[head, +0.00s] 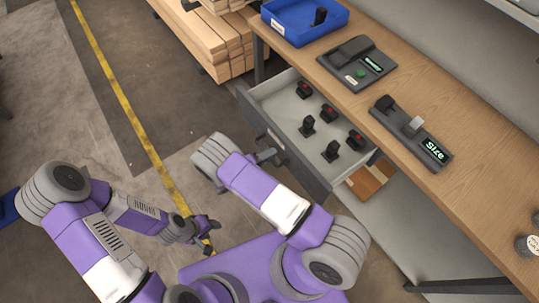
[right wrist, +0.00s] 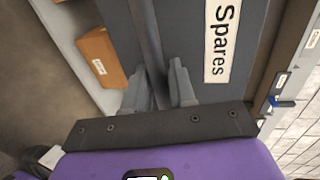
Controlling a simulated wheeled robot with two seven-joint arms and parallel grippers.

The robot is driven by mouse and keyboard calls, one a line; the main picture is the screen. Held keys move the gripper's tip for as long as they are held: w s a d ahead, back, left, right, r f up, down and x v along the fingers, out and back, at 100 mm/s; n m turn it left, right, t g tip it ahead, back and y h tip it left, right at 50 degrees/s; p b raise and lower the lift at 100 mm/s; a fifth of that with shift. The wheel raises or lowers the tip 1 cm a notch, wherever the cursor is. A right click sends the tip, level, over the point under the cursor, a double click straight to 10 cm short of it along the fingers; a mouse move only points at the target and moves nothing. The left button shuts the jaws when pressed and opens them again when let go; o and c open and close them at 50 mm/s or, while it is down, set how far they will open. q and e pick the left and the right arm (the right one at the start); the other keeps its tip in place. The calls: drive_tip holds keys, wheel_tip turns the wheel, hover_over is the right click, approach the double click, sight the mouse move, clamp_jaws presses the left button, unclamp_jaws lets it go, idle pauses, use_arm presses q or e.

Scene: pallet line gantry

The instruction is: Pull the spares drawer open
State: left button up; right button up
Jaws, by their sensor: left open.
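The spares drawer (head: 306,172) is a dark grey drawer with a light inside, standing well out from under the bench. Several black parts lie in it, some with red marks. Its front with the "Spares" label (right wrist: 222,40) fills much of the right wrist view. My right gripper (right wrist: 161,88) has a finger on each side of the dark handle bar (right wrist: 147,35) and looks shut on it. In the head view my right gripper (head: 268,157) is at the drawer front, partly hidden by its own arm. My left gripper (head: 208,237) is open and empty, low over the floor.
The wooden bench (head: 400,153) carries a blue bin (head: 304,22), a device with a green button (head: 357,63) and a "Size" device (head: 411,133). A brown box (head: 370,180) sits below. Stacked timber (head: 205,35) stands behind. Floor left of the drawer is clear.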

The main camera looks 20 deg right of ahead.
drive_tip(key=shift+o, duration=0.9)
drive_tip(key=v, duration=0.7)
drive_tip(key=shift+a+p, duration=0.25)
drive_tip(key=shift+p, duration=0.15)
drive_tip(key=shift+r, duration=0.1)
